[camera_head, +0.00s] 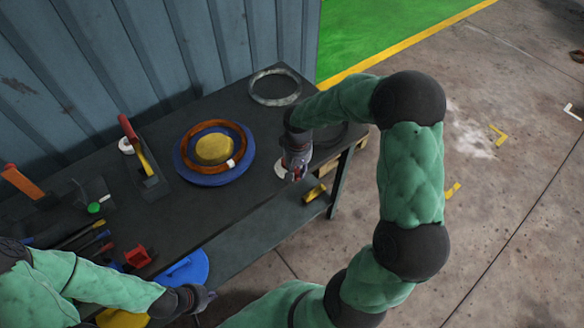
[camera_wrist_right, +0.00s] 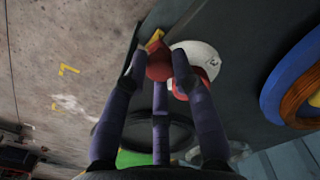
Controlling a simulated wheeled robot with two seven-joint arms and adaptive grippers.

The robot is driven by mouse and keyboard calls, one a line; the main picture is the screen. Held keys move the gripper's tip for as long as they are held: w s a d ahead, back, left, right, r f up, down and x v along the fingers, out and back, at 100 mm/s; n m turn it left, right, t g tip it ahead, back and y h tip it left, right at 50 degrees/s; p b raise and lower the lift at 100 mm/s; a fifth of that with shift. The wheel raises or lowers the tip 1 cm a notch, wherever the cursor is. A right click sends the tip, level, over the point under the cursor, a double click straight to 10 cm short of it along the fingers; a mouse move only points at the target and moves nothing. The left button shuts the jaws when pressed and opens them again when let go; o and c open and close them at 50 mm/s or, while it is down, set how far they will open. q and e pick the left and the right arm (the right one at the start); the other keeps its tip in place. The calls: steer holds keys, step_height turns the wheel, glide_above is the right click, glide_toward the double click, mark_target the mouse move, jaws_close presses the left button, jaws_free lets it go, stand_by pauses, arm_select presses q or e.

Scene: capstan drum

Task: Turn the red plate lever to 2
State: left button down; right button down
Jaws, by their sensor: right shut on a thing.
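In the right wrist view, my right gripper (camera_wrist_right: 158,72) is shut on a red knob-like part (camera_wrist_right: 160,62), which I take to be the red lever's grip. Beside it is a white disc (camera_wrist_right: 205,56) with a red piece on it; its marks are too small to read. In the head view, my right gripper (camera_head: 296,172) is at the table's front edge and hides most of the lever; a sliver of the white disc (camera_head: 280,170) shows to its left. My left gripper (camera_head: 203,298) is low at the front left, beside a blue round plate (camera_head: 198,262); its fingers are unclear.
A yellow part (camera_head: 315,193) sits at the table's front edge. On the dark table (camera_head: 215,215) are a blue disc (camera_head: 205,179) with an orange ring and yellow hub, a grey ring (camera_head: 253,92), a red-and-yellow-handled tool (camera_head: 135,142) and a red block (camera_head: 138,257). A corrugated wall stands behind.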

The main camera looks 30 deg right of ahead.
steer(key=shift+d+n+p, duration=0.5)
steer(key=shift+d+n, duration=0.25)
steer(key=shift+n, duration=0.45)
steer(key=c, duration=1)
jaws_free()
step_height(320, 180, up, 12)
